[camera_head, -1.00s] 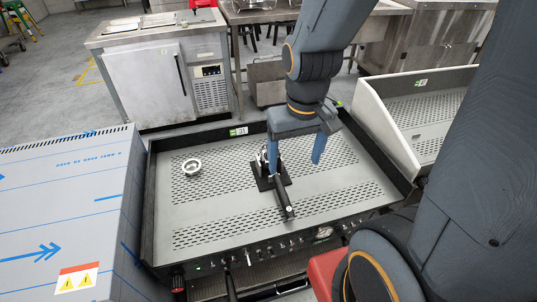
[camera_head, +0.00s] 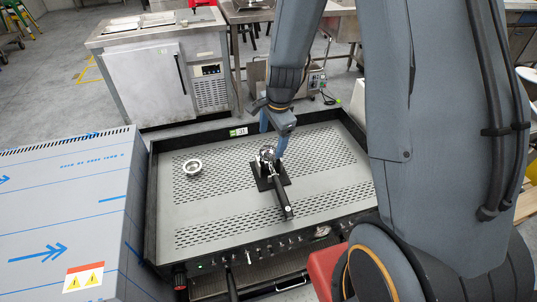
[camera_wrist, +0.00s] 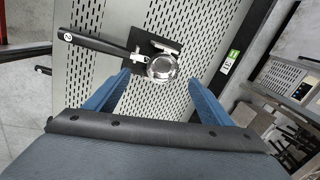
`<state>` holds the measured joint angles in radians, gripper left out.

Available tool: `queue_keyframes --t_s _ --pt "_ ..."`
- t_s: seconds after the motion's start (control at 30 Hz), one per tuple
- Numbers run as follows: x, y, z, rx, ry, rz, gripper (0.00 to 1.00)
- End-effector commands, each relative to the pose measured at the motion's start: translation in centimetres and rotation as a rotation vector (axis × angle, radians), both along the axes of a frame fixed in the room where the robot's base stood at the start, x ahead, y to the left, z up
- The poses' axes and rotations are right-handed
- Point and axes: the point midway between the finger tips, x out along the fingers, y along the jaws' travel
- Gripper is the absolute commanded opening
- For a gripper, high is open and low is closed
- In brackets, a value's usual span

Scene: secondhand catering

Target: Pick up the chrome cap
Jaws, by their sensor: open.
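A round, shiny chrome piece (camera_wrist: 162,67) shows in the wrist view, between and just beyond my fingertips, at the end of a black handle (camera_wrist: 92,41). In the head view the handle (camera_head: 282,198) and a black base (camera_head: 262,182) are on the perforated tray, with chrome (camera_head: 267,156) at the base. A separate pale metallic ring (camera_head: 192,167) lies on the tray to the left. I cannot tell for sure which piece is the cap. My gripper (camera_head: 273,141) is open and empty, close to the chrome piece; its two blue fingers (camera_wrist: 160,79) show apart in the wrist view.
The perforated tray (camera_head: 215,222) has raised dark walls and a label reading 31. A film-covered steel box (camera_head: 70,200) stands to its left. A fridge counter (camera_head: 150,85) stands behind. The tray's front left surface is clear.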

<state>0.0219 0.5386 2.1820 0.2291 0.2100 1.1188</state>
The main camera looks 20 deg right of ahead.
Motion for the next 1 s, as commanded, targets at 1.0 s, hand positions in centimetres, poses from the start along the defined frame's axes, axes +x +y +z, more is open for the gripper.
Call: queue_keyframes --t_s 1.0 --pt "2.4 0.2 -7.6 0.003 -0.001 -0.018 0.75"
